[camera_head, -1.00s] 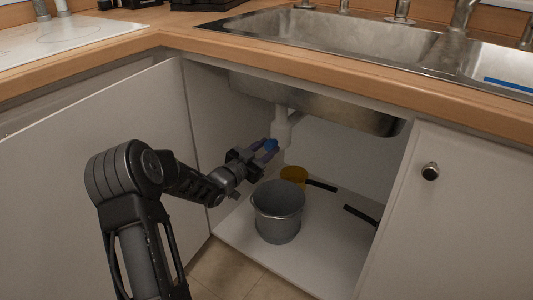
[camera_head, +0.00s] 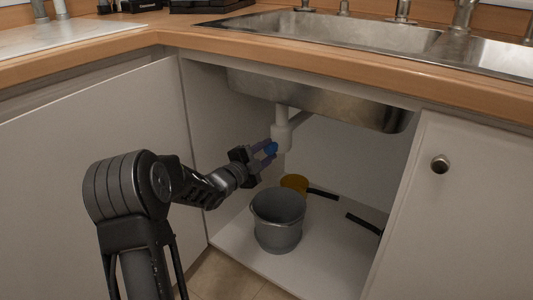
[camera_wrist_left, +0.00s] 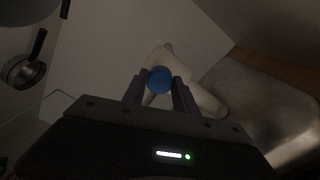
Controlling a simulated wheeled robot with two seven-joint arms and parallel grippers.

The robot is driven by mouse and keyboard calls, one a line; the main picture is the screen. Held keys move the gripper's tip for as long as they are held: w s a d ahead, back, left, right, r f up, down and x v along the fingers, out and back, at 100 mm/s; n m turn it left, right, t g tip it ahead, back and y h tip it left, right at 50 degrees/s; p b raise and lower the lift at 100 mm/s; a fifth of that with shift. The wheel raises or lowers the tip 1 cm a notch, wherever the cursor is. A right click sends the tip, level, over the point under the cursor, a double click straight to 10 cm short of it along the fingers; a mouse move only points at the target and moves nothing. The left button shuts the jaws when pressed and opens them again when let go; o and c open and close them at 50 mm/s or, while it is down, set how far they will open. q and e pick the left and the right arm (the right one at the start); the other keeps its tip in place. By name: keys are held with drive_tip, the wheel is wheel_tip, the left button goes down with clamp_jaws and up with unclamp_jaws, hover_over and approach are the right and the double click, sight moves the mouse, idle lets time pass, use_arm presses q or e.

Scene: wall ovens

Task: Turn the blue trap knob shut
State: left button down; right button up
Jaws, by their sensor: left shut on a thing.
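The blue trap knob (camera_head: 271,148) sits on the left side of the white drain trap (camera_head: 282,134) under the sink. In the left wrist view the round blue knob (camera_wrist_left: 160,80) lies between the two fingertips, with the white pipe (camera_wrist_left: 205,99) behind it. My left gripper (camera_head: 268,149) reaches into the open cabinet from the left and is shut on the knob. It also shows in the left wrist view (camera_wrist_left: 160,90), with one finger on each side of the knob. My right gripper is not in view.
A grey bucket (camera_head: 278,222) stands on the cabinet floor below the trap. A yellow round thing (camera_head: 295,184) and black strips (camera_head: 363,224) lie behind it. The metal sink bowl (camera_head: 330,104) hangs above. The open white door (camera_head: 100,150) is at the left.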

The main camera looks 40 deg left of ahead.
use_arm(q)
drive_tip(key=shift+m, duration=1.3)
drive_tip(key=c, duration=1)
unclamp_jaws()
drive_tip(key=shift+o, duration=0.2)
drive_tip(key=shift+s, duration=0.1)
drive_tip(key=s+p, duration=0.2)
drive_tip(key=s, duration=0.5)
drive_tip(key=shift+s, duration=0.3)
